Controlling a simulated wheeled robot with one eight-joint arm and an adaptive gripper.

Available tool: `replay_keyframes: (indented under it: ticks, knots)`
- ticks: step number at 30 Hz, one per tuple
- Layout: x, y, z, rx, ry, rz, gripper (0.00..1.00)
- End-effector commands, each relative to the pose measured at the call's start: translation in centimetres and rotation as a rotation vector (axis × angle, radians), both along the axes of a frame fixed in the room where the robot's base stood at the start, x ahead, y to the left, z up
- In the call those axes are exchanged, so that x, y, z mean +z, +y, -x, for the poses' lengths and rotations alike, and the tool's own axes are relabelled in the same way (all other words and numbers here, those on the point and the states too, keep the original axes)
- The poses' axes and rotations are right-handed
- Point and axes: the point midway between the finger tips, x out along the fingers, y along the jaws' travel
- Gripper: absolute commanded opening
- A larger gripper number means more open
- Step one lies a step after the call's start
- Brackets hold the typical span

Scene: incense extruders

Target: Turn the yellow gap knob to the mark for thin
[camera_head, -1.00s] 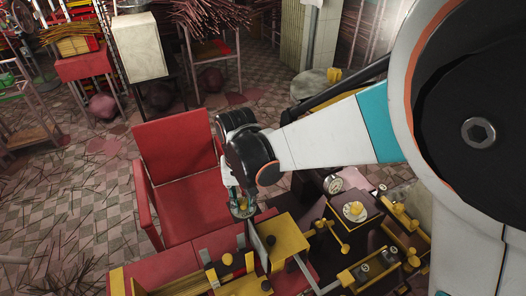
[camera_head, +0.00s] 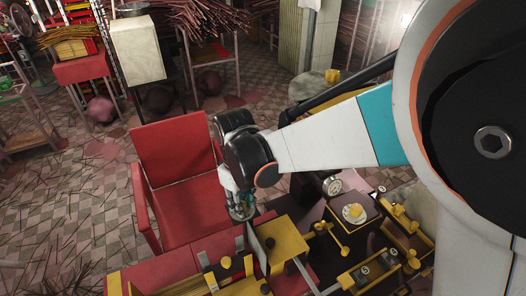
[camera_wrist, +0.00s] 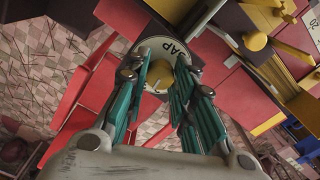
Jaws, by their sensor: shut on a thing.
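The gap dial (camera_wrist: 145,46) is a pale round plate with dark lettering reading "GAP" in the wrist view. The yellow gap knob (camera_wrist: 158,82) shows at its middle, between the teal fingers of my gripper (camera_wrist: 165,72). My gripper is shut on the knob, and its fingers hide much of the knob and the dial's sides. I cannot read a thin mark or the knob's pointing. In the head view my gripper (camera_head: 240,211) reaches down at the machine's left end, over the dial, which is mostly hidden there.
A red chair (camera_head: 176,155) stands close behind and left of my gripper. A yellow block (camera_head: 284,242) is just right of it. Further right are a second white dial with a yellow knob (camera_head: 354,211) and a round gauge (camera_head: 332,186). Open tiled floor lies left.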

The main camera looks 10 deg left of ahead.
Motion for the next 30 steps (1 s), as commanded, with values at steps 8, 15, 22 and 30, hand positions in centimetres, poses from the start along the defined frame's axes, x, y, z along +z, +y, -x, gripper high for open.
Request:
replay_keyframes:
  ticks: [8,15,22,30]
  knots:
    - [-0.07,-0.06,0.05,0.240,0.001,0.001,0.00]
    - [-0.06,-0.07,0.04,0.392,0.002,0.001,0.00]
    - [-0.05,-0.07,0.03,0.471,0.002,0.001,0.00]
    - [-0.05,-0.07,0.03,0.499,0.002,0.001,0.00]
